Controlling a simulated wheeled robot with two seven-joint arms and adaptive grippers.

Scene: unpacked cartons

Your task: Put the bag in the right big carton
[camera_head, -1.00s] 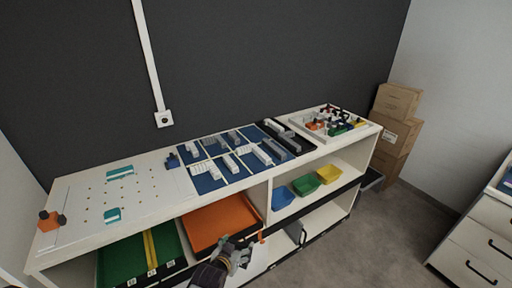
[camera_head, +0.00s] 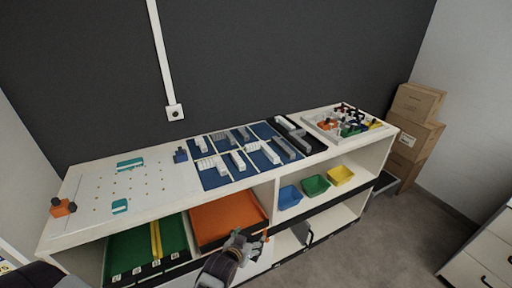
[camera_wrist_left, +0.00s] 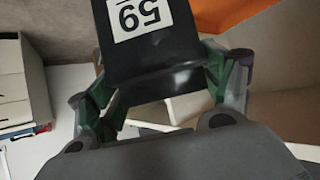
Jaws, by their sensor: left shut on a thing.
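My left gripper (camera_head: 250,243) is low in front of the shelf unit, just in front of the orange tray. In the left wrist view the gripper (camera_wrist_left: 160,85) is shut on a black item (camera_wrist_left: 150,65) with a white label reading 59, which sits between the two fingers. I cannot tell whether this is the bag; its far end is cut off by the frame. Brown cartons (camera_head: 417,103) are stacked at the back right by the wall, well away from the gripper. Their insides are not visible. My right gripper is not in view.
A white shelf unit (camera_head: 150,213) runs along the dark wall, with blue panels (camera_head: 213,178) and a pegboard on top. Green (camera_head: 125,247) and orange (camera_head: 228,215) trays and small bins (camera_head: 315,185) are inside. A drawer cabinet (camera_head: 490,250) stands right. Grey floor before it is clear.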

